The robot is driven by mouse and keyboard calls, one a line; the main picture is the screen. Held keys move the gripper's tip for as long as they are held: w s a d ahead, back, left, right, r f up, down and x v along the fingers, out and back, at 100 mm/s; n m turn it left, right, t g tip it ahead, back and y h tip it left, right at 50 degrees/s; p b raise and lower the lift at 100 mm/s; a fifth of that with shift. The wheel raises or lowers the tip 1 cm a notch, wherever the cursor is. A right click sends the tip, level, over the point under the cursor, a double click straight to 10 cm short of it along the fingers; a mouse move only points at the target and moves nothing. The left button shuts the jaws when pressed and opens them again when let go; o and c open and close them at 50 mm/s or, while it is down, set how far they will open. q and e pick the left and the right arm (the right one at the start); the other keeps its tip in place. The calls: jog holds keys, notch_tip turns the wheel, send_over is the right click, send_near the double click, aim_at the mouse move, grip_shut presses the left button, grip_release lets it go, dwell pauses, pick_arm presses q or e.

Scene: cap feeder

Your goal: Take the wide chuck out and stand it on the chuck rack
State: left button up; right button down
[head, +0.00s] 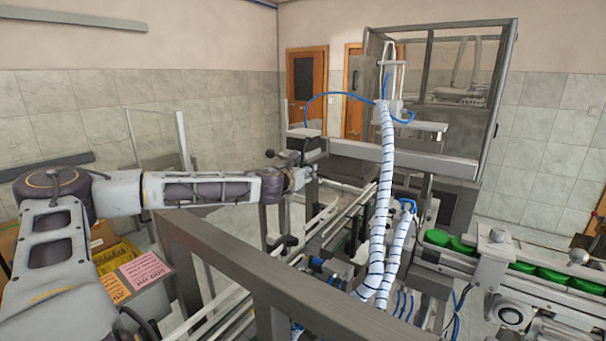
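My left arm reaches in from the left, and its gripper end (302,178) is at the middle of the view, beside the dark machine head. The gripper is small and seen from the side, so I cannot make out its fingers or whether it holds anything. I cannot pick out the wide chuck or the chuck rack for certain. My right gripper is not in view.
A grey beam (245,268) crosses the foreground below my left arm. White ribbed hoses (385,190) hang at the centre. A conveyor with green caps (437,237) runs at the right. A box with pink (144,270) and orange labels stands at the left.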

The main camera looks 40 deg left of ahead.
pick_arm(q)
jog(key=shift+r, duration=0.3)
jog(key=shift+s+d+r, duration=0.1)
jog(key=shift+s+d, duration=0.05)
jog(key=shift+s, duration=0.1)
jog(key=f+b+v, duration=0.1)
jog(key=b+v, duration=0.1)
jog(key=v, duration=0.6)
jog(key=f+b+v, duration=0.1)
jog(key=b+v, duration=0.2)
jog(key=v, duration=0.6)
jog(key=shift+s+f, duration=0.35)
jog(key=shift+f, duration=0.1)
dwell(0.5)
